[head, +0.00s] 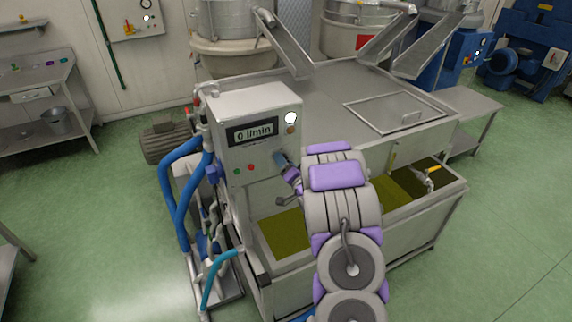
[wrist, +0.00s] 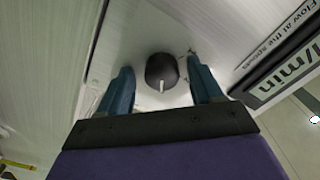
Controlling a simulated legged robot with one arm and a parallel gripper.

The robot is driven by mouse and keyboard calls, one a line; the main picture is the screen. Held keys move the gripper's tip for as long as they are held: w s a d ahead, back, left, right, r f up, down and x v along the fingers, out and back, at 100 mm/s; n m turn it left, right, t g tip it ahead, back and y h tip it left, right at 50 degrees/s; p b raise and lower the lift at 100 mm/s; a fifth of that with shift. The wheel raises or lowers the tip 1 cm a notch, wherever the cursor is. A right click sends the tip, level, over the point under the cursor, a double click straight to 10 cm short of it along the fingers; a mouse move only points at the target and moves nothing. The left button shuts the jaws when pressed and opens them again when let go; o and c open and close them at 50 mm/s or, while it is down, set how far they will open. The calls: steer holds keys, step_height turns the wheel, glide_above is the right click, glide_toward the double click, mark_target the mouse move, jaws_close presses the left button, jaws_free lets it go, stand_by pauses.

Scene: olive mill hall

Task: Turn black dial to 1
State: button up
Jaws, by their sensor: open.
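The black dial (wrist: 161,72) is a round knob with a white pointer line, on the pale metal panel in the wrist view. My gripper (wrist: 160,85) is open, with one blue-grey finger on each side of the dial. Gaps show between the fingers and the dial, so they look apart from it. Small marks beside the dial are too small to read. In the head view, my gripper (head: 283,166) is at the front of the control box (head: 225,150), and my arm hides the dial.
The box carries a display (head: 252,132) reading "0 l/min", with green and red buttons below it. Blue hoses (head: 170,200) run down its left side. A metal tank (head: 345,85) with olive-green liquid extends right. Green floor is open at right.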

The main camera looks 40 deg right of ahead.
steer(key=shift+c, duration=0.4)
steer(key=c, duration=1)
steer(key=shift+f, duration=0.1)
steer(key=n+b, duration=0.7)
steer(key=n, duration=0.4)
steer(key=n+b, duration=0.6)
steer(key=n, duration=0.6)
steer(key=shift+f+n+b, duration=0.2)
steer(key=shift+n+b, duration=0.1)
steer(key=shift+b, duration=0.05)
